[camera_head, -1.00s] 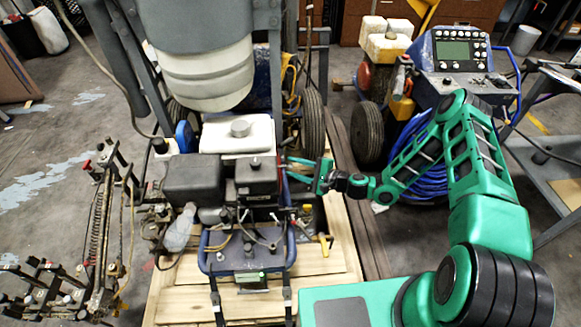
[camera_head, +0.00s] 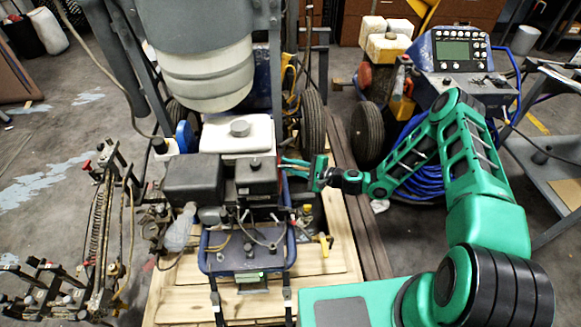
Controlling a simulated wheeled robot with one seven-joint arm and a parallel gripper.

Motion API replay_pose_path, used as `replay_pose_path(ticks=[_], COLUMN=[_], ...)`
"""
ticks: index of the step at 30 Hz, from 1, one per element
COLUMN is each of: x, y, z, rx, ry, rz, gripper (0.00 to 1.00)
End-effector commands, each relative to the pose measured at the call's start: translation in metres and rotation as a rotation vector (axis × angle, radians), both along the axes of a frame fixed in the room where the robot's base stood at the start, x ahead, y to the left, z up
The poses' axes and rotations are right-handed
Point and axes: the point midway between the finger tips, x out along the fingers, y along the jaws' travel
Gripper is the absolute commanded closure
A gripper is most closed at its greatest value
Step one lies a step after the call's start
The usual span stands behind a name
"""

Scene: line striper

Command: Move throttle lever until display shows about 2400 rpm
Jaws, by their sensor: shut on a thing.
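The line striper's engine (camera_head: 194,178), with a black housing and a white tank (camera_head: 237,136), stands on a wooden pallet in the middle of the view. My gripper (camera_head: 284,167) reaches in from the right at the engine's right side. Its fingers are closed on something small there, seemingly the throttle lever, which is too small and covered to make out. A small lit green display (camera_head: 251,277) sits low on the front of the engine frame. Its digits are too small to read.
A hose-and-spring assembly (camera_head: 98,225) stands to the left. A second striper with a control panel (camera_head: 460,50) and blue hose stands behind my arm at right. A wheel (camera_head: 312,122) is just behind my gripper. A yellow-handled valve (camera_head: 325,243) is below it.

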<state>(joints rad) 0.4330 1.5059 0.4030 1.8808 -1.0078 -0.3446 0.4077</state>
Motion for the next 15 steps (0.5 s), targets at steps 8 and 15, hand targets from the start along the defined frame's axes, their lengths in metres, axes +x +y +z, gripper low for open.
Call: replay_pose_path(ticks=[8,15], x=[0.0044,0.0041], y=[0.0001,-0.0001], z=[-0.0001,-0.0004], rx=[-0.003,-0.003], ry=[0.002,0.003], rz=[0.071,0.071], gripper=[1.0,0.81])
